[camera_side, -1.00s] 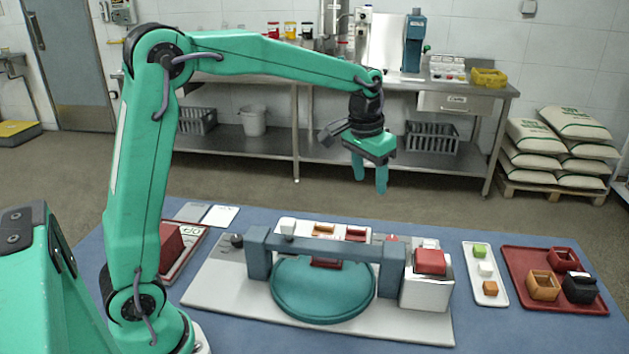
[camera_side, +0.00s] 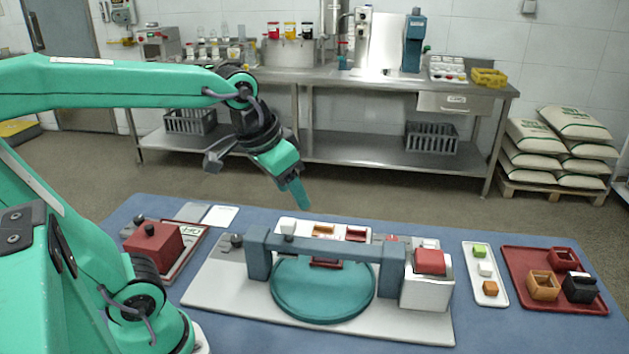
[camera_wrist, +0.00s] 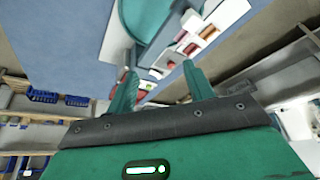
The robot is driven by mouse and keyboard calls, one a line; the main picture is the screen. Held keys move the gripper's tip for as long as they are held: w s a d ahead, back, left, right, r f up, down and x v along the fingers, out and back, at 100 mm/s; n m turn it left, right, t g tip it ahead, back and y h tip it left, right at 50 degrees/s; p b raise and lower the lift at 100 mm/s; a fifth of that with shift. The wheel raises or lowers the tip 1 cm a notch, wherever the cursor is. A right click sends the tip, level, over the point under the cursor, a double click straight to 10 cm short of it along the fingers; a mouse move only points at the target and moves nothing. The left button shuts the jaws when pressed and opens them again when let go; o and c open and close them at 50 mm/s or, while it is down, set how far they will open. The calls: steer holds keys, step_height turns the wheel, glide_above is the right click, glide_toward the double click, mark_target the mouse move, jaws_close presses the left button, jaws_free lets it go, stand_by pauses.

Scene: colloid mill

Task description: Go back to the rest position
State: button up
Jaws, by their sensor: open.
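My gripper (camera_side: 298,192) hangs in the air behind and above the colloid mill, fingers pointing down and to the right in the side view. In the wrist view my gripper (camera_wrist: 158,82) has its two teal fingers apart with nothing between them. The colloid mill has a teal round disc (camera_side: 322,291) under a blue-grey bridge (camera_side: 330,247) on a pale base plate (camera_side: 225,299). A red block (camera_side: 430,261) sits on a silver box at its right end. In the wrist view the disc (camera_wrist: 140,14) shows at the top.
A white tray (camera_side: 484,262) with small cubes and a red tray (camera_side: 522,259) with open boxes stand at the right. A red lidded box (camera_side: 155,246) stands at the left. A steel bench (camera_side: 355,149) runs along the back wall. The air around my gripper is clear.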

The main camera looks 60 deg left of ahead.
steer(key=s+f+t, duration=0.1)
steer(key=s+f, duration=0.1)
steer(key=s, duration=0.4)
steer(key=shift+f, duration=0.25)
stand_by(0.8)
